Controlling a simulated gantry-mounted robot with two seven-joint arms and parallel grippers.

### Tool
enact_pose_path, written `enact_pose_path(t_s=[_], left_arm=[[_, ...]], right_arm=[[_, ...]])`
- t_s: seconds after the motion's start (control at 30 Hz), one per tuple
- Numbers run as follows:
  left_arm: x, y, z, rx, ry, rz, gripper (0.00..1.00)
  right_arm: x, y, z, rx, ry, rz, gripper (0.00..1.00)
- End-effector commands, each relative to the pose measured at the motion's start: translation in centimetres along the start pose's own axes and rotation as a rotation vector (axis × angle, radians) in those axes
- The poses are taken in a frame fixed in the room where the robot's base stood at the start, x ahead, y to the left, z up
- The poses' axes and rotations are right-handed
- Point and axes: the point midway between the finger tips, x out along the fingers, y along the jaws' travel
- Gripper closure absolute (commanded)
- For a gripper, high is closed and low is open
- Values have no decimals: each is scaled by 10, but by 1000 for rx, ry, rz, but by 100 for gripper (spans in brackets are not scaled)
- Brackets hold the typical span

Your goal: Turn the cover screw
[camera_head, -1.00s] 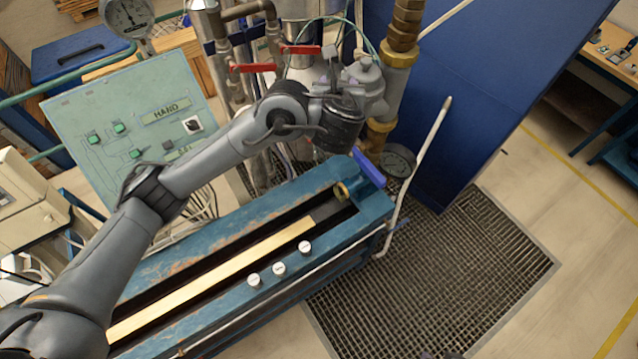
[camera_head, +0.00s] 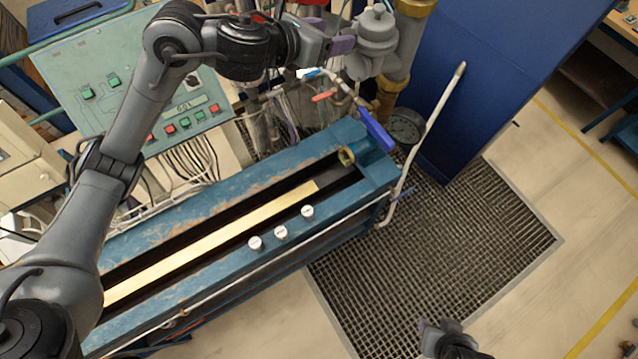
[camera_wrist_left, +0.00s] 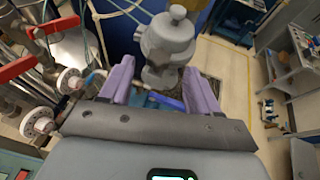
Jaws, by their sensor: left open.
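My left gripper (camera_head: 332,34) is at the top of the head view. Its purple fingers stand apart and point towards a grey rounded housing with a round knob on top (camera_head: 376,42). In the left wrist view the same housing (camera_wrist_left: 166,46) appears just ahead of the open fingers (camera_wrist_left: 158,88), with nothing held between them. I cannot tell for sure which part is the cover screw; the small knob on top of the housing (camera_wrist_left: 177,12) may be it. My right gripper (camera_head: 438,334) shows only partly at the bottom edge of the head view.
A blue bench (camera_head: 235,192) with white knobs (camera_head: 281,232) lies below. A blue lever (camera_head: 376,131) and gauge (camera_head: 406,127) are at its far end. The grating (camera_head: 465,235) is largely clear.

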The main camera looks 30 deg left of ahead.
Motion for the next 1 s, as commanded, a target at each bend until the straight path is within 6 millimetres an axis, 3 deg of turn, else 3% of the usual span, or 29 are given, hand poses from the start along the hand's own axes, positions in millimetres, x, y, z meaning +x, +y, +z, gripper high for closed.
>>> enact_pose_path(t_s=[0.33, 0.4, 1.0], left_arm=[[-70, 1, -1, 4, -3, 7, 38], [-58, -2, -22, -10, 26, -4, 38], [-20, -24, -131, -75, 163, -64, 38]], right_arm=[[10, 0, 3, 0, 0, 0, 57], [16, 0, 5, -1, 0, 1, 57], [50, -2, 16, -1, -1, 1, 57]])
